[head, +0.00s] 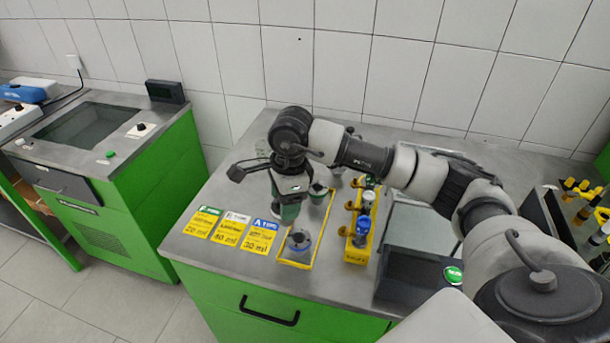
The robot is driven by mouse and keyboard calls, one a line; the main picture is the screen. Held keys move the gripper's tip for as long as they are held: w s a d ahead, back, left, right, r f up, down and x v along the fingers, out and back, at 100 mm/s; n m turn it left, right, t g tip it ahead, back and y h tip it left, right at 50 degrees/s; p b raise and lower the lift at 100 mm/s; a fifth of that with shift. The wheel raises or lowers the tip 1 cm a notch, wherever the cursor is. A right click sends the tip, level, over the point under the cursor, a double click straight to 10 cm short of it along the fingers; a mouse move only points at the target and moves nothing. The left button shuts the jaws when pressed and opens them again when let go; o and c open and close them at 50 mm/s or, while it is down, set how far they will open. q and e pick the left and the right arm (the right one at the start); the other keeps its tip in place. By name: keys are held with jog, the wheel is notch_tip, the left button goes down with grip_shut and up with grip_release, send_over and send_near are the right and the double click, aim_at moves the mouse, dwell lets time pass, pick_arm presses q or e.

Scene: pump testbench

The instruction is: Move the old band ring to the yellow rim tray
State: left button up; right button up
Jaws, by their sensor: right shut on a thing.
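My right gripper (288,193) points down over the back-left part of the yellow rim tray (295,264) on the bench. It is shut on a dark green thing (288,211), partly hidden by the jaws. I cannot tell whether this is the old band ring, or whether it touches the surface below. A round grey-blue piece (299,241) sits inside the front of the tray. A dark round piece with a green part (318,190) stands just right of the gripper, near the tray's back end. My left gripper is not in view.
Several yellow label cards (230,230) lie left of the tray. A yellow rack (356,250) with blue-topped pieces stands to its right. A dark grey box with a green button (453,275) is further right. Yellow-handled tools (580,190) stand at the far right.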

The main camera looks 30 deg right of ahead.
jog(key=shift+w+d+f+m+t+h, duration=0.2)
jog(key=shift+w+d+f+m, duration=0.3)
jog(key=shift+d+f+m, duration=1.4)
jog(key=shift+w+d+f+m+t+h, duration=0.2)
jog(key=shift+w+d+f+m, duration=0.5)
jog(key=shift+m, duration=2.35)
jog(key=shift+w+d+f+m+t+h, duration=0.1)
jog(key=shift+w+d+f+m+h, duration=0.2)
jog(key=shift+d+f+m, duration=1.6)
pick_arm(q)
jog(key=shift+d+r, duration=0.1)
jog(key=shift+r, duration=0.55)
pick_arm(e)
jog(key=shift+a+r+m, duration=0.35)
jog(key=shift+r+m, duration=0.2)
jog(key=shift+r, duration=0.3)
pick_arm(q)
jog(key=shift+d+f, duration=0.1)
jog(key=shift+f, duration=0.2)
pick_arm(e)
jog(key=shift+f, duration=0.1)
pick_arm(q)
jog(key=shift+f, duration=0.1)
pick_arm(e)
jog(key=shift+f, duration=0.1)
pick_arm(q)
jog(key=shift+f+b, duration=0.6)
jog(key=shift+b, duration=0.2)
pick_arm(e)
jog(key=shift+f, duration=0.65)
